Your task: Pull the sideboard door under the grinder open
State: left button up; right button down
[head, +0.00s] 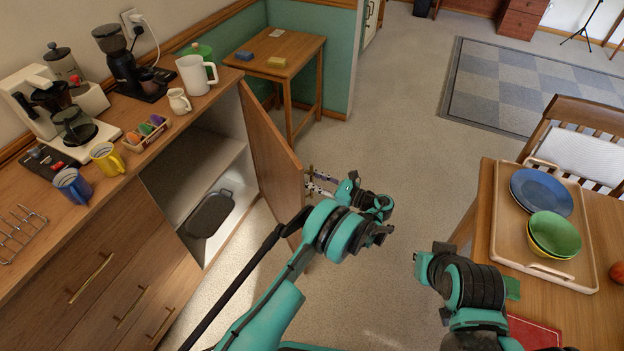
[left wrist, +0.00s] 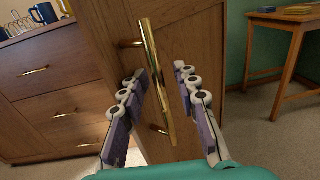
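The sideboard door (head: 265,140) under the black grinder (head: 119,58) stands wide open in the head view, swung out from the cabinet. In the left wrist view, the door (left wrist: 205,35) carries a long brass bar handle (left wrist: 157,75). My left gripper (head: 320,182) is at the door's outer face. Its fingers are apart on either side of the handle in the left wrist view (left wrist: 160,73), with gaps visible. My right arm's hand (head: 430,264) is beside the dining table, away from the door; its fingers do not show clearly.
The open cabinet (head: 205,155) shows a shelf and a dark tray (head: 208,212). A small side table (head: 285,50) stands beyond the door. The dining table (head: 484,220) with a wooden tray (head: 515,235) is at right. Floor (head: 380,130) between them is clear.

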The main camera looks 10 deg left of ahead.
pick_arm(q)
jog(key=shift+d, duration=0.1)
jog(key=v, duration=1.2)
